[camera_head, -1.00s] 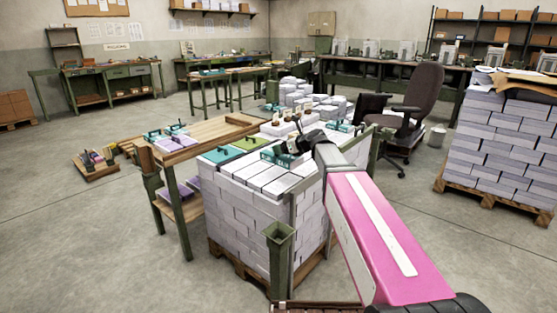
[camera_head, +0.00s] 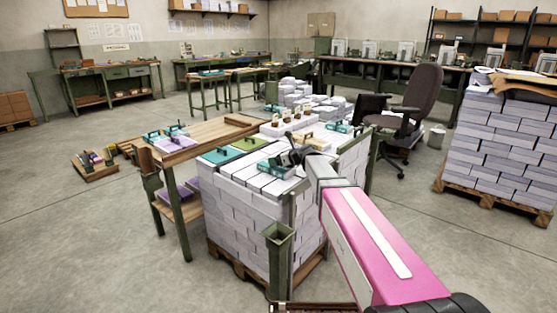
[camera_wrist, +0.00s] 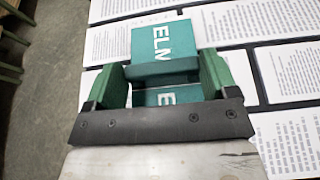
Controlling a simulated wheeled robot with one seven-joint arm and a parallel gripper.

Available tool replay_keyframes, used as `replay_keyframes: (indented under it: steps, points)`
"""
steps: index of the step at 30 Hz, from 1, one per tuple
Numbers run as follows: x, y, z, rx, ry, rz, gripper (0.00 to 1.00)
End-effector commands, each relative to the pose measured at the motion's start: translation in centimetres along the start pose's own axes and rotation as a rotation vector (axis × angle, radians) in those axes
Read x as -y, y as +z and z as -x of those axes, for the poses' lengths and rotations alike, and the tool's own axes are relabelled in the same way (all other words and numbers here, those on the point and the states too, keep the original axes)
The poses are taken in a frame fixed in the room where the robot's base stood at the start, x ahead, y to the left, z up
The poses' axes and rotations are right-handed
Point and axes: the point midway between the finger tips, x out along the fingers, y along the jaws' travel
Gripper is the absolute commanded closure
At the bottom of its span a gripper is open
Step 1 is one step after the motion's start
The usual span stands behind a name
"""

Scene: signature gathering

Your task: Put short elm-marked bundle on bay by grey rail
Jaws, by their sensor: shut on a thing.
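The teal bundle marked ELM (camera_wrist: 158,45) is between the fingers of my gripper (camera_wrist: 163,72) in the wrist view. My gripper is shut on it, and the dark gripper bar covers its near part. In the head view the held bundle (camera_head: 279,168) is over the near part of the stack top, and my gripper (camera_head: 296,158) is at its right. Whether the bundle touches the sheets below cannot be told. Its length is hard to judge. I cannot clearly make out which bay is by a grey rail.
The paper stack (camera_head: 243,212) stands on a pallet between green posts (camera_head: 280,250). Flat teal (camera_head: 220,156) and green (camera_head: 251,144) pieces lie on its left. A wooden table (camera_head: 205,131) with more bundles (camera_head: 176,130) adjoins left.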

Motion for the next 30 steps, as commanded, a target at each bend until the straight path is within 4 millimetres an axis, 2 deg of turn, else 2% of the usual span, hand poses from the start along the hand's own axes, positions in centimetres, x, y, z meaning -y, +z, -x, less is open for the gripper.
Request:
replay_keyframes:
  steps: [7,8,9,10,20,23,30]
  points:
    - [0.0,-0.1,0.0,0.0,0.0,0.0,0.68]
    - [0.0,-0.2,-0.1,0.0,0.0,0.0,0.17]
    - [0.0,-0.1,-0.1,0.0,0.0,0.0,0.04]
    - [0.0,-0.1,-0.1,0.0,0.0,0.0,0.0]
    - [0.0,0.1,0.5,0.0,-0.001,0.001,0.0]
    - [-0.1,0.0,1.9,0.0,-0.002,0.0,0.0]
    - [-0.2,0.0,6.8,0.0,-0.002,0.0,0.0]
